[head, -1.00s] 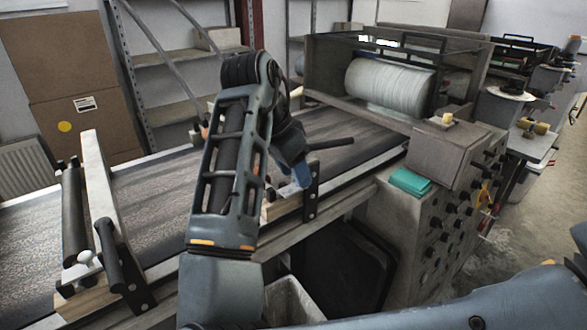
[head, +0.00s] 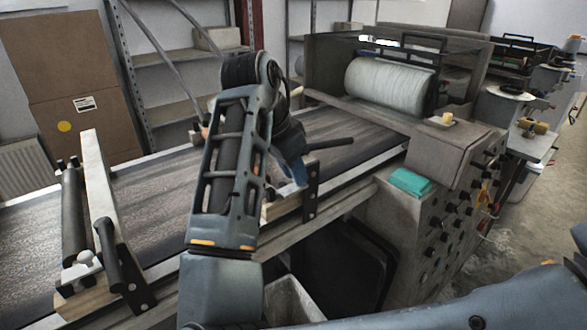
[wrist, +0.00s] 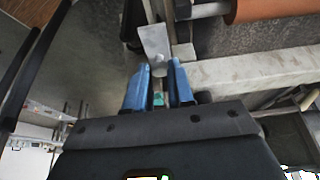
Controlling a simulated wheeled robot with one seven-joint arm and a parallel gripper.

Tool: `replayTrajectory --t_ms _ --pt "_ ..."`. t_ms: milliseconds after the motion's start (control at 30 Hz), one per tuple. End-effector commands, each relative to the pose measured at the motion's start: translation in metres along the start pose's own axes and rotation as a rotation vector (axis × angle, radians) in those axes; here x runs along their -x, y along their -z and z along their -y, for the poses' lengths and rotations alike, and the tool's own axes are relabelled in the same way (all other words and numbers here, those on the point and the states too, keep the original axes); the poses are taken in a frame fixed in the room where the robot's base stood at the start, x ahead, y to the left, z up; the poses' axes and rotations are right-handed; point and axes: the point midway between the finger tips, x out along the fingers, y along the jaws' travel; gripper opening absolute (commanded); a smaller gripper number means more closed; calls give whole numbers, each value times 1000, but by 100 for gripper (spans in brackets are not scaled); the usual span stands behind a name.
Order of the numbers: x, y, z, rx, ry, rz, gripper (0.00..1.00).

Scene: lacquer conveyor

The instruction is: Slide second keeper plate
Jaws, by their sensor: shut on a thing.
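My gripper (wrist: 158,88) has blue fingers, close together near the middle of the wrist view. A small grey metal plate with a round hole, which looks like a keeper plate (wrist: 155,43), stands out beyond the fingertips, its near end between them. A small teal patch shows between the fingers. In the head view my gripper (head: 299,174) is low at the belt's near edge, beside a black bracket (head: 312,186) with bolts. The plate is hidden there by my arm. I cannot tell which keeper plate is the second.
A pale beam (head: 96,185) with black bars and a bolted bracket (head: 138,289) crosses the conveyor belt (head: 160,200) at left. A machine with a white roll (head: 388,86) stands at back right, with a teal cloth (head: 410,182) on its ledge. An orange-brown roller (wrist: 270,9) shows in the wrist view.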

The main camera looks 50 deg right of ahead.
Motion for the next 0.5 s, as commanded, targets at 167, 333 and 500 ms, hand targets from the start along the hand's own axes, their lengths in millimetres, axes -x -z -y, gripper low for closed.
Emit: replayTrajectory --t_ms 167,333,500 --pt "0 0 2 0 0 0 0" --pt "1 1 23 1 1 0 0" --pt "1 0 37 0 2 -1 0"
